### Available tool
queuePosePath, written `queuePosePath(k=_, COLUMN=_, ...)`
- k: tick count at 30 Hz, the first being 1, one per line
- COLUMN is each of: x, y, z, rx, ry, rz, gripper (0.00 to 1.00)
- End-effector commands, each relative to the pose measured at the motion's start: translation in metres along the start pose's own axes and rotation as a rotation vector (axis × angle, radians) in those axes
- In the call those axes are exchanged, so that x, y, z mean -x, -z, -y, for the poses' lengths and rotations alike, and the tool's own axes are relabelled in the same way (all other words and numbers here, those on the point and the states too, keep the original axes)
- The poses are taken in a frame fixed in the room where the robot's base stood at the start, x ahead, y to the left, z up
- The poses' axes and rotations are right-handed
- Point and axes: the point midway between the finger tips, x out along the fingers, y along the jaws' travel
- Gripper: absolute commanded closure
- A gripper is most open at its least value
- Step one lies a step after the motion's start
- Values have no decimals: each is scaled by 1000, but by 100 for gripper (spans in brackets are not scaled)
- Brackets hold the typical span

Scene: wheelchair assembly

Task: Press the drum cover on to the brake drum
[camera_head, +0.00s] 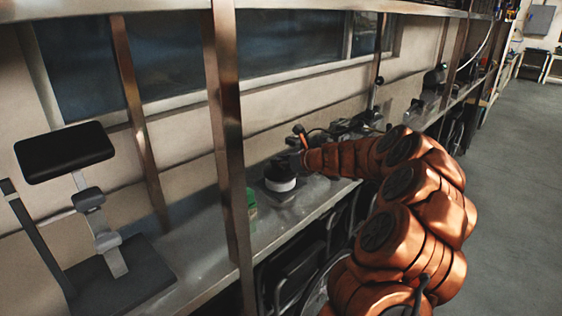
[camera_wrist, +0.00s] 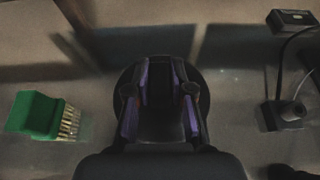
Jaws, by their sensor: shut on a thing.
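A white round part, which I take to be the brake drum (camera_head: 281,184), stands on the metal bench in the head view. A dark round top, which looks like the drum cover (camera_head: 279,171), sits at its upper side, directly under my gripper (camera_head: 284,163). In the wrist view my gripper (camera_wrist: 160,92) is shut on the dark round drum cover (camera_wrist: 121,78), whose rim shows around the fingers. The drum beneath is hidden in the wrist view. I cannot tell whether the cover is fully seated on the drum.
A green brush (camera_wrist: 35,113) lies left of the gripper; its green also shows behind a shelf post (camera_head: 228,150). A dark device with a cable (camera_wrist: 287,112) and a small black box (camera_wrist: 292,21) are on the right. A black-padded stand (camera_head: 65,152) is at the left.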

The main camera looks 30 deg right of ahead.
Motion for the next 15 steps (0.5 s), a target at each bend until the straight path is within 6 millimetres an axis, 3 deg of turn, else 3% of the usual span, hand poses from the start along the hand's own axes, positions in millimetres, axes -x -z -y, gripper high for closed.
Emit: queuePosePath(k=15, x=-4, y=10, z=0, rx=0, ry=0, rz=0, gripper=100)
